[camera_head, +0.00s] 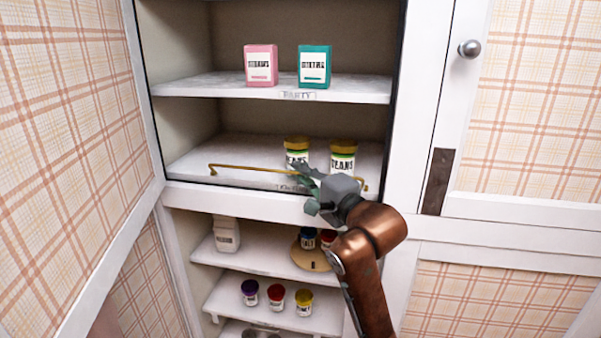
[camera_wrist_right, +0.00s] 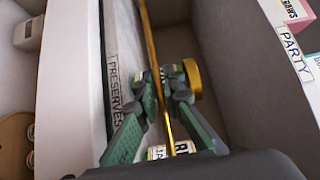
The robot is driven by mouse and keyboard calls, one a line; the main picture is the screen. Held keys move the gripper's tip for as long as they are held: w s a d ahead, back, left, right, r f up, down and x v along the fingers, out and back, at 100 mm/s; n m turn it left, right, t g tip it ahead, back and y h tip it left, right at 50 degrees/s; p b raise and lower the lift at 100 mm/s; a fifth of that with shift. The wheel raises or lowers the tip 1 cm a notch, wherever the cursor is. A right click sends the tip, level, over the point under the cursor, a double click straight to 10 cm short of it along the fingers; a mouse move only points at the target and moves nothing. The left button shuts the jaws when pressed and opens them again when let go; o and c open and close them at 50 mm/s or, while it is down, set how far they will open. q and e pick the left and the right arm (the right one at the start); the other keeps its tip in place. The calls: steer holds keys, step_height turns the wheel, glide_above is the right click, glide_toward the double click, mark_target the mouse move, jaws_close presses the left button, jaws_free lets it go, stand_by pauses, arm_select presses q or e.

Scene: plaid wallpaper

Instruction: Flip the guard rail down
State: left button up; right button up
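The guard rail (camera_head: 240,168) is a thin brass bar along the front of the middle shelf (camera_head: 190,165), standing up above the shelf's edge. In the right wrist view the rail (camera_wrist_right: 151,35) runs lengthwise between the green-grey fingers of my right gripper (camera_wrist_right: 161,82). The fingertips are close in on both sides of the rail and appear shut on it. In the head view my right gripper (camera_head: 306,186) is at the rail, right of its middle, and hides part of it. My left gripper is in neither view.
Two yellow-lidded bean jars (camera_head: 297,150) (camera_head: 343,157) stand behind the rail, close to my gripper. A pink box (camera_head: 261,65) and a teal box (camera_head: 314,66) stand on the shelf above. Open cabinet doors (camera_head: 75,120) (camera_head: 540,95) flank the shelves. Lower shelves hold several small jars.

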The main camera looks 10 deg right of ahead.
jaws_close()
steer(key=shift+s+f, duration=0.1)
steer(key=shift+s+a+f+n+t+y+b, duration=0.1)
steer(key=shift+s+f+n+t+y+b, duration=0.15)
steer(key=shift+n, duration=0.2)
steer(key=shift+f+n+t+y+b, duration=0.15)
steer(key=shift+n+t+y+b, duration=0.1)
steer(key=shift+n+t+b, duration=0.15)
steer(key=shift+s+a+f+n+t+y+b, duration=0.1)
steer(key=shift+s+f+n+t+y+b, duration=0.2)
steer(key=shift+n+y, duration=0.4)
steer(key=shift+s+f+n+t+y+b, duration=0.1)
steer(key=shift+f+n+t+y+b, duration=0.1)
steer(key=shift+n+y+b, duration=0.55)
steer(key=shift+s+a+f+n+t+y+b, duration=0.15)
steer(key=shift+f+n+t+y, duration=0.15)
steer(key=shift+n, duration=0.7)
